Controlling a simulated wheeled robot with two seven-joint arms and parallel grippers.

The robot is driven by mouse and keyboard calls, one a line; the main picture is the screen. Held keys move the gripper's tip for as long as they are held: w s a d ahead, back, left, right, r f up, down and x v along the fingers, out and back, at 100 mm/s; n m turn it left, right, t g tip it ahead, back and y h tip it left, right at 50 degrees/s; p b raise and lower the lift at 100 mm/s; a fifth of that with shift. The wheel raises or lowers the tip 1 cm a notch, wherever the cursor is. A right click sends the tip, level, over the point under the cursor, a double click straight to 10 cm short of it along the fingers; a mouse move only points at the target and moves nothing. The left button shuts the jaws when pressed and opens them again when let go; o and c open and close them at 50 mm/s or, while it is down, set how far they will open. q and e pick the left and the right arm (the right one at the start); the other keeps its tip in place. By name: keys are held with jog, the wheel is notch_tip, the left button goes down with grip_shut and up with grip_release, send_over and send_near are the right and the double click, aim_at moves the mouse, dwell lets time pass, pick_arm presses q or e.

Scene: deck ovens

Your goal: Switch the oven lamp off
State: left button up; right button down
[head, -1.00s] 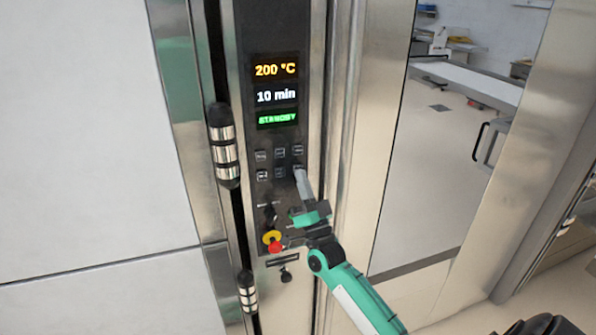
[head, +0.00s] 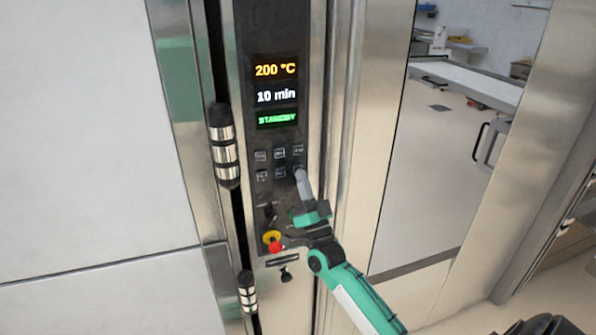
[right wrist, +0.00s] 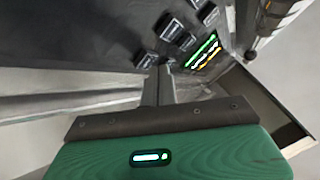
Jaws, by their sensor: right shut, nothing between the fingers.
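The oven's dark control panel (head: 275,130) stands upright with two rows of small push buttons (head: 279,154) below its displays. My right gripper (head: 299,172) is shut and empty. Its fingertips are at the lower right button and cover most of it; I cannot tell whether they touch or press it. In the right wrist view the shut fingers (right wrist: 165,75) reach the panel close to a button (right wrist: 145,60). The button labels are too small to read, so I cannot tell which one is for the lamp. No lamp light shows. My left gripper is not in view.
The displays (head: 277,95) read 200 °C, 10 min and STANDBY. A red stop knob with a yellow collar (head: 272,239) and a dark rotary knob (head: 270,212) sit below the buttons. Door handles (head: 224,147) stick out to the left. An open room lies to the right.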

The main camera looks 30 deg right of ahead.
jog(key=shift+w, duration=0.15)
jog(key=shift+w+d, duration=0.1)
jog(key=shift+w, duration=0.2)
jog(key=shift+s, duration=0.15)
dwell(0.4)
jog(key=shift+s, duration=0.35)
jog(key=shift+s, duration=0.1)
jog(key=s, duration=0.2)
jog(key=s+a+p, duration=0.1)
jog(key=s, duration=0.2)
jog(key=shift+s+a, duration=0.3)
dwell(0.4)
